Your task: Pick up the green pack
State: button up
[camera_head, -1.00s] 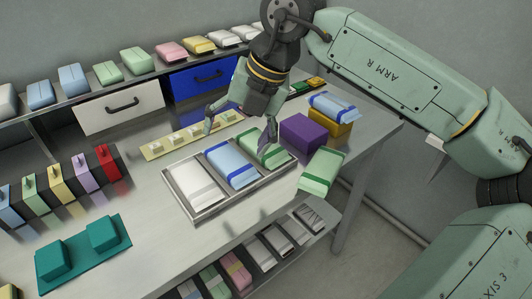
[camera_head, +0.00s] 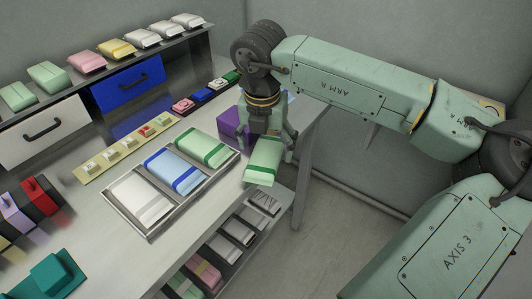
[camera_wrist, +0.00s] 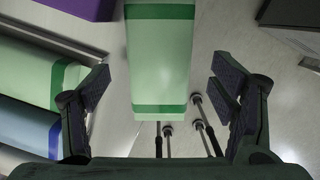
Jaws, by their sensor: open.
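A light green pack with darker green bands (camera_head: 263,162) lies at the right edge of the table, partly jutting past it. In the wrist view this pack (camera_wrist: 160,65) shows between the two fingers, its near end over the floor. My gripper (camera_wrist: 158,88) is open, with a finger on each side of the pack and gaps to both. In the head view my gripper (camera_head: 270,138) is just above and behind the pack, and partly hides it. A second green pack (camera_head: 203,148) lies in the grey tray (camera_head: 150,236), beside a blue pack (camera_head: 174,171) and a white pack (camera_head: 139,200).
A purple box (camera_head: 231,123) stands behind the pack, close to my gripper. It also shows at the wrist view's top left (camera_wrist: 80,8). A low shelf with several packs (camera_head: 236,232) is under the table. Drawers and a shelf of packs stand at the back.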

jog(key=shift+w+f, duration=0.15)
jog(key=shift+f, duration=1.1)
jog(key=shift+c, duration=0.5)
jog(key=c, duration=1.3)
jog(key=shift+r, duration=0.1)
